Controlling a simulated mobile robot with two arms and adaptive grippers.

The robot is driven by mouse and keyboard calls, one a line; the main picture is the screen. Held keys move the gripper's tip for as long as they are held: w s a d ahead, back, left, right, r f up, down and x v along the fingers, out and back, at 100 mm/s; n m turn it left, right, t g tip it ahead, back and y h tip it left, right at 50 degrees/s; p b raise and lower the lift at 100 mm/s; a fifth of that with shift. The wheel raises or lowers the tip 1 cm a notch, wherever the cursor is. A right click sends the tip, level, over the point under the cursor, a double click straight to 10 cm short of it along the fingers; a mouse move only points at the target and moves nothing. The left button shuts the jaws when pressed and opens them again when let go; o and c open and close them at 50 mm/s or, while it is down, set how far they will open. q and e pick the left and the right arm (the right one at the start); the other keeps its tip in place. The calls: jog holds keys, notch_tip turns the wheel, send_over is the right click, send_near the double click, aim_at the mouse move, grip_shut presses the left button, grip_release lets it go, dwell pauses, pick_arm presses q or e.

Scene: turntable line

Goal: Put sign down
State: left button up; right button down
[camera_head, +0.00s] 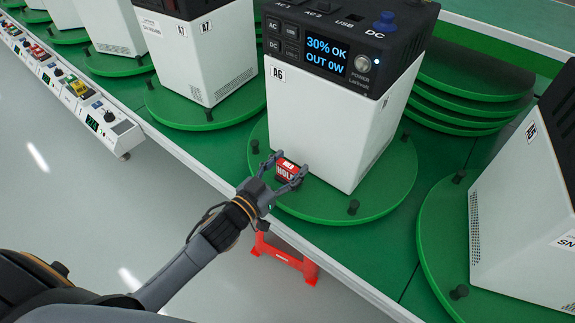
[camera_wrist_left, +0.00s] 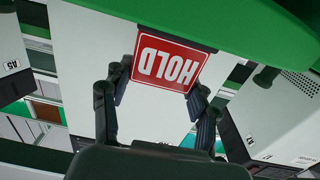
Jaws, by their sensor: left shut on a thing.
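The red sign (camera_head: 289,168) reads HOLD and is between the fingers of my left gripper (camera_head: 284,171), which is shut on it. The sign is at the front of the white power unit A6 (camera_head: 315,130), over the near part of its green turntable disc (camera_head: 345,207). In the left wrist view the sign (camera_wrist_left: 166,63) appears upside down, with my left gripper's fingers (camera_wrist_left: 161,84) on its two sides. I cannot tell whether the sign's base touches the disc. My right gripper is not in view.
Unit A6 has a lit display (camera_head: 326,55) reading 30% OK, OUT 0W. Short black pegs (camera_head: 353,207) stand on the disc. Another white unit (camera_head: 525,205) stands at right, and unit A7 (camera_head: 200,60) at left. A red stand (camera_head: 285,262) is below the line's edge.

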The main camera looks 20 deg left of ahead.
pick_arm(q)
jog(key=shift+f, duration=0.15)
jog(key=o, duration=1.2)
jog(key=shift+r, duration=0.25)
jog(key=shift+s+a+f, duration=0.1)
jog(key=shift+s+f, duration=0.05)
jog(key=shift+s, duration=0.15)
jog(key=shift+b+v, duration=0.65)
jog(key=shift+v, duration=5.05)
